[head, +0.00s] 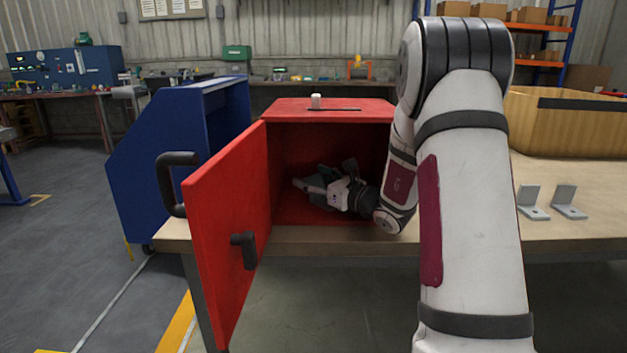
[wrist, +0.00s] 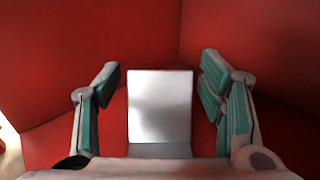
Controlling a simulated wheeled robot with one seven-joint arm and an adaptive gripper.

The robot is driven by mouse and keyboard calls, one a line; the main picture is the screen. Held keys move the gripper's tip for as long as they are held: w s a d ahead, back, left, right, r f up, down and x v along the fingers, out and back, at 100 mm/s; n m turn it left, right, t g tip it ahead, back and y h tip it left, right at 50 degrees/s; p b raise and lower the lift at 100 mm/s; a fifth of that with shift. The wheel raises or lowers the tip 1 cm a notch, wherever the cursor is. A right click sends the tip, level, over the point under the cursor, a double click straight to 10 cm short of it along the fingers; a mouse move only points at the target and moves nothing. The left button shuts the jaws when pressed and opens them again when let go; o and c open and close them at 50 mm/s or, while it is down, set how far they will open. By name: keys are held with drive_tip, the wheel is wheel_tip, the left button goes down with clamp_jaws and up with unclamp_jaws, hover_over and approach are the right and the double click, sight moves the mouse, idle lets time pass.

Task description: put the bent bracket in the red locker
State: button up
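The red locker (head: 335,116) stands on the table with its door (head: 225,235) swung wide open to the left. My gripper (head: 322,180) is inside the locker, reaching in from the right. In the wrist view, a light grey bent bracket (wrist: 160,108) is inside the locker, between the two fingers of my gripper (wrist: 160,75). The fingers are spread, with a clear gap on each side of the bracket, so nothing is gripped. Red walls surround it. In the head view I cannot clearly tell the bracket apart from my gripper.
Two more grey L-shaped brackets, one (head: 532,203) beside the other (head: 569,203), stand on the table (head: 590,232) at the right. A yellow bin (head: 565,130) is behind them. A blue cabinet (head: 165,150) stands left of the locker. My arm covers the locker's right side.

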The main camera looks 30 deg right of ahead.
drive_tip(key=shift+r, duration=0.2)
drive_tip(key=s+p, duration=0.1)
drive_tip(key=s, duration=0.3)
drive_tip(key=s+d, duration=0.1)
drive_tip(key=s, duration=0.3)
drive_tip(key=s+d+p, duration=0.1)
drive_tip(key=s, duration=0.3)
drive_tip(key=shift+d+f+p, duration=0.1)
drive_tip(key=shift+d+p, duration=0.05)
drive_tip(key=shift+p, duration=0.15)
